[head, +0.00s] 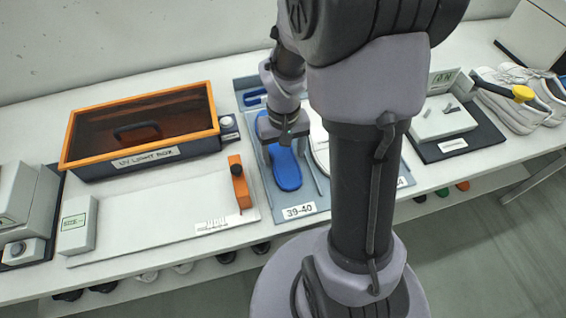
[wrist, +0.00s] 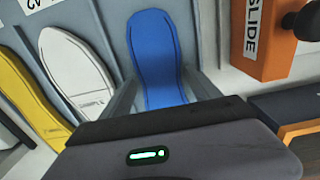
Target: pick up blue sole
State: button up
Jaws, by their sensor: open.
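The blue sole (head: 285,168) lies on the grey-blue tray (head: 309,209) above the label 39-40. In the wrist view the blue sole (wrist: 156,58) lies between my two gripper fingers, with its near end hidden behind the gripper body. My gripper (head: 286,145) is over the sole's middle in the head view. My gripper (wrist: 160,92) is open, one finger on each side of the sole. I cannot tell how high the fingers are above the tray.
A white sole (wrist: 75,62) and a yellow sole (wrist: 28,92) lie beside it on the tray. An orange block marked SLIDE (wrist: 262,40) stands close by. The orange-framed UV box (head: 140,132) is to the left. My arm hides part of the tray's right side.

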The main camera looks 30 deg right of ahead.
jog(key=shift+w+f, duration=0.1)
jog(key=shift+f, duration=0.35)
jog(key=shift+r, duration=0.2)
jog(key=shift+c, duration=0.9)
jog(key=c, duration=1.2)
jog(key=shift+r, duration=0.1)
